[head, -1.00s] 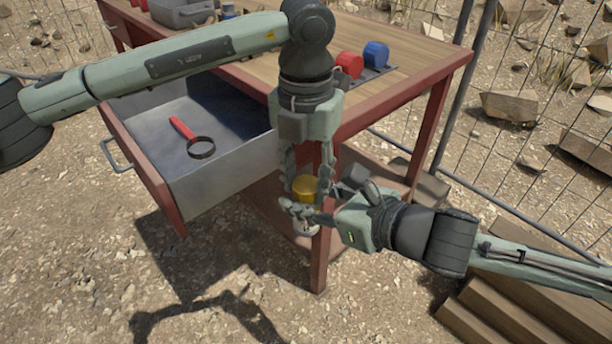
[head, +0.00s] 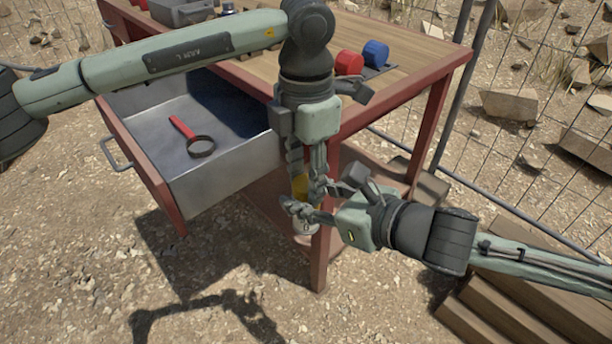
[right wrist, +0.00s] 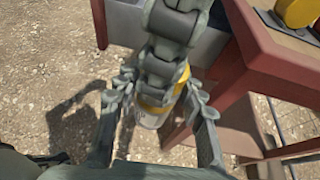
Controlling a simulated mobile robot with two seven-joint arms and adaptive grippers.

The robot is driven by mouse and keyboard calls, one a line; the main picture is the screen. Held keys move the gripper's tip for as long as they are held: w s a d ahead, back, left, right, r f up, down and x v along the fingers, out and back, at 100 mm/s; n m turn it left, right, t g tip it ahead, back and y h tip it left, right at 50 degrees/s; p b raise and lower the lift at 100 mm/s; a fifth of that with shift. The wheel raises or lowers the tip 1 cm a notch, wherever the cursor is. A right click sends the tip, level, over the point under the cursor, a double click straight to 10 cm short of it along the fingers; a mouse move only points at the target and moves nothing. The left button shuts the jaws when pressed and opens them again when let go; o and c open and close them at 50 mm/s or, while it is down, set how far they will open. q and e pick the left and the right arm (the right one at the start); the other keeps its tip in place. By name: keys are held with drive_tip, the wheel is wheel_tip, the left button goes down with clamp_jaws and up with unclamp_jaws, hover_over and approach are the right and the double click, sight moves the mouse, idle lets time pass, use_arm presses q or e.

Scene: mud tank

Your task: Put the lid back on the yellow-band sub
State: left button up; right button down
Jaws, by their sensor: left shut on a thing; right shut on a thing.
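The yellow-band sub (head: 304,228) is upright at the table's front right leg, held in the air. Only its pale lower part and a yellow upper part (head: 299,184) show between the fingers. My left gripper (head: 307,182) points straight down from above and is shut on the yellow top, which looks like the lid. My right gripper (head: 308,212) comes in from the right and is shut around the sub lower down. In the right wrist view the yellow part (right wrist: 155,103) sits directly above the pale body (right wrist: 150,119). The seam between lid and body is hidden by fingers.
A red cylinder (head: 349,64) and a blue cylinder (head: 376,53) stand on the table (head: 425,50). A yellow round thing (right wrist: 300,12) shows in the right wrist view. The open drawer (head: 225,178) holds a red-handled ring tool (head: 200,147). Wooden steps (head: 480,315) are lower right.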

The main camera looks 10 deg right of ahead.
use_arm(q)
drive_tip(key=o, duration=1.3)
drive_tip(key=shift+r, duration=0.1)
drive_tip(key=shift+r, duration=2.2)
drive_tip(key=shift+c, duration=0.7)
drive_tip(key=shift+r, duration=0.1)
drive_tip(key=shift+c, duration=0.7)
drive_tip(key=shift+d+r+n, duration=0.1)
drive_tip(key=shift+r+n, duration=0.55)
drive_tip(key=shift+n, duration=0.45)
drive_tip(key=r+n, duration=0.1)
drive_tip(key=n, duration=0.1)
drive_tip(key=r+n, duration=0.1)
drive_tip(key=n, duration=0.1)
